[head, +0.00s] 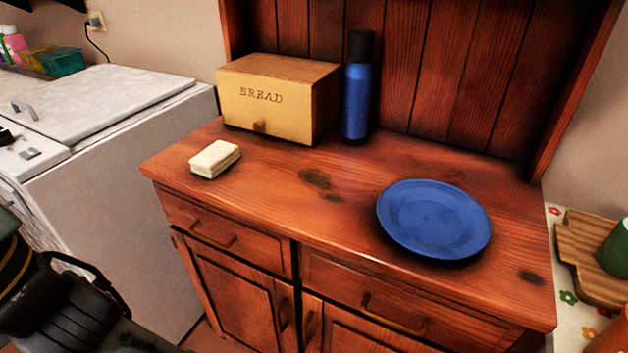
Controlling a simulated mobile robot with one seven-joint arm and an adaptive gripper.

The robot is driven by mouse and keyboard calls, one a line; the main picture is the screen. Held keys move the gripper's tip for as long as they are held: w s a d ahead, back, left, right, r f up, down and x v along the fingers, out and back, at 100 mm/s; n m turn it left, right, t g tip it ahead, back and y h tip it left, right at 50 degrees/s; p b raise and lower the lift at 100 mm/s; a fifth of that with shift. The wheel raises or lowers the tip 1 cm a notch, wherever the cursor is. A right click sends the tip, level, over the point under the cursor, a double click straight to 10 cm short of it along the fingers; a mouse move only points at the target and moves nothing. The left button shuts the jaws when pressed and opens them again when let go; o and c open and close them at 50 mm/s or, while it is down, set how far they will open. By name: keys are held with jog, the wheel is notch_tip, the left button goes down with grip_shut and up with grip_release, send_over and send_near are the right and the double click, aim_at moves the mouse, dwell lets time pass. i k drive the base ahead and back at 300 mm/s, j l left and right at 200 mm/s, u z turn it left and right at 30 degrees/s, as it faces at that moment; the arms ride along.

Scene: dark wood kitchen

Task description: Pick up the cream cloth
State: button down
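A small cream block-like thing (214,159), which looks like a folded cloth, lies on the left part of the wooden cabinet top (290,205), near its front left edge. Nothing touches it. My arm shows dark at the lower left of the head view, in front of the white appliance and well apart from the cream cloth. The fingertips of my gripper cannot be made out, so its opening does not show.
A yellow bread box (266,108) stands behind the cream cloth, with a blue bottle (357,92) beside it. A blue plate (434,219) lies to the right. A white appliance (120,130) stands left of the cabinet. Bare wood lies between cloth and plate.

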aim_at(213, 160)
jog(key=j, duration=0.5)
jog(key=k+j+z, duration=0.1)
jog(key=j, duration=0.45)
jog(key=k+j, duration=0.1)
jog(key=j, duration=0.4)
jog(key=k+j+z, duration=0.1)
jog(key=j, duration=0.45)
jog(key=k+j, duration=0.1)
jog(key=j, duration=0.4)
jog(key=i, duration=1)
